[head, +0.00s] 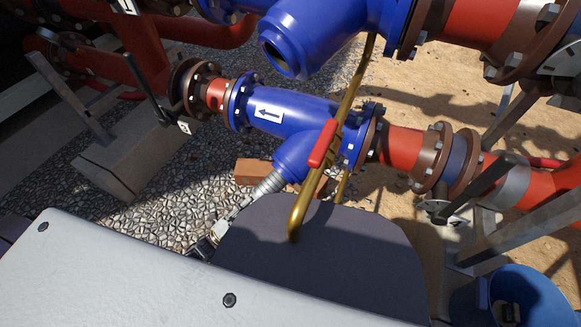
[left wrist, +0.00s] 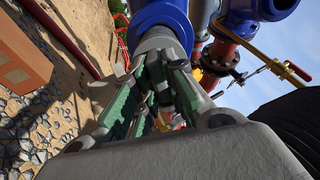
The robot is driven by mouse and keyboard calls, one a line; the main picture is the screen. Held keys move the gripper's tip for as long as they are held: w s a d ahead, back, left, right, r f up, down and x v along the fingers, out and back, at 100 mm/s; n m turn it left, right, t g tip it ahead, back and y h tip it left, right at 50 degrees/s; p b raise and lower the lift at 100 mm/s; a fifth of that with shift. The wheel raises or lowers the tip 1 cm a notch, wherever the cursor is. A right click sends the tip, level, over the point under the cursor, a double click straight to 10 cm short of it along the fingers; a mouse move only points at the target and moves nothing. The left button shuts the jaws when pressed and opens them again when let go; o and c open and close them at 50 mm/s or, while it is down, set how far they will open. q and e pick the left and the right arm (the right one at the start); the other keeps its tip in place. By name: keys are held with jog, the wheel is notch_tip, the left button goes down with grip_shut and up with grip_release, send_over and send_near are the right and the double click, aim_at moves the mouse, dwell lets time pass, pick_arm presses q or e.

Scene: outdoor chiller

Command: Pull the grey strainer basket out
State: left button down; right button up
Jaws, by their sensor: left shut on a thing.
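The grey strainer basket (head: 270,184) sticks partly out of the open lower end of the blue slanted branch (head: 296,158) on the lower blue strainer body (head: 290,112), which bears a white arrow label. Its inner end is hidden inside the branch. My left gripper (head: 238,208) is at its outer end, below and left of the branch. In the left wrist view the green-padded fingers (left wrist: 157,80) are closed around the grey basket (left wrist: 160,42), in line with the blue branch (left wrist: 160,15). My right gripper does not show.
A brass pipe (head: 349,95) with a red handle (head: 322,143) passes close to the branch's right. An orange brick (head: 250,168) lies on the gravel behind the basket. Another blue body (head: 310,35) hangs above. A blue bucket (head: 530,290) stands lower right. Gravel lies open at left.

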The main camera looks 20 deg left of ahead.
pick_arm(q)
jog(key=shift+v, duration=2.15)
jog(key=c, duration=2.1)
grip_release()
